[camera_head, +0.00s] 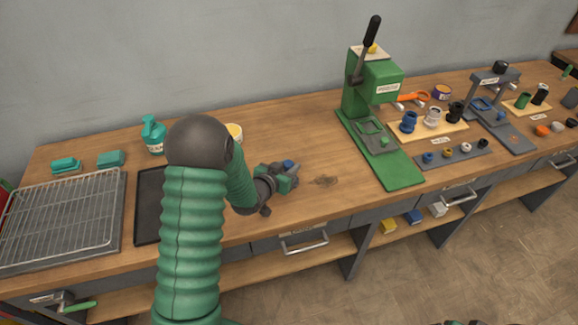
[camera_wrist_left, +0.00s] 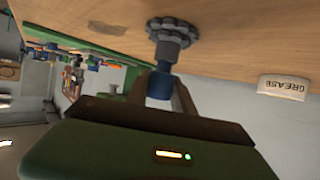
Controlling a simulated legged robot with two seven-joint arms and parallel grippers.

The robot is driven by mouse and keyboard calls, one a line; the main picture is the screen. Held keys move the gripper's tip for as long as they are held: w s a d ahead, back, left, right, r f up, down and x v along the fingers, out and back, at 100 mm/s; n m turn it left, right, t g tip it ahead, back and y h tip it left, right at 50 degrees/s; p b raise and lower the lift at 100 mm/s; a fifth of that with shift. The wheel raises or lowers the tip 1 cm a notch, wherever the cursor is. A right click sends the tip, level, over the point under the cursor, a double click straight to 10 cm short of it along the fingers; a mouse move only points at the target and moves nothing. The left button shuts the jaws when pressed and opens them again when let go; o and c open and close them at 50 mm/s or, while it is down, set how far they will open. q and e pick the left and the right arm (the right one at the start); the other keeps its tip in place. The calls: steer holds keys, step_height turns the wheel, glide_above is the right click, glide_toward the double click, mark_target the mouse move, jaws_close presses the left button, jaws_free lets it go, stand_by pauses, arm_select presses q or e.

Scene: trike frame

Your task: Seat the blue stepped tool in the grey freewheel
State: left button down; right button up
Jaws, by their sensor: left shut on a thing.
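My left gripper (camera_head: 288,175) is low over the middle of the workbench. In the left wrist view, its fingers (camera_wrist_left: 163,84) are shut on the blue stepped tool (camera_wrist_left: 159,87). The dark grey toothed freewheel (camera_wrist_left: 172,27) is in line with the tool's far end, near the wooden top. A narrower grey section (camera_wrist_left: 167,51) lies between the blue part and the freewheel; whether they are joined or merely touching is unclear. In the head view, a bit of blue (camera_head: 288,163) shows at the gripper, and the gripper hides most of the freewheel. My right gripper cannot be made out.
A green press (camera_head: 374,95) stands to the right of the gripper, with tool racks (camera_head: 430,126) beyond. A dark tray (camera_head: 147,205) and a wire rack (camera_head: 62,215) lie left. A grease tub (camera_wrist_left: 283,87) is nearby. Bare wood (camera_head: 325,200) lies between gripper and press.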

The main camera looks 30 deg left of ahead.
arm_select(q)
steer(key=shift+f+b, duration=0.3)
steer(key=shift+f, duration=0.1)
steer(key=c, duration=1)
jaws_free()
steer(key=shift+s+r, duration=0.2)
steer(key=shift+s, duration=0.2)
steer(key=p+v, duration=1.1)
steer(key=v, duration=0.4)
steer(key=shift+s+r+p, duration=0.2)
steer(key=shift+s+p, duration=0.1)
steer(key=shift+s, duration=0.05)
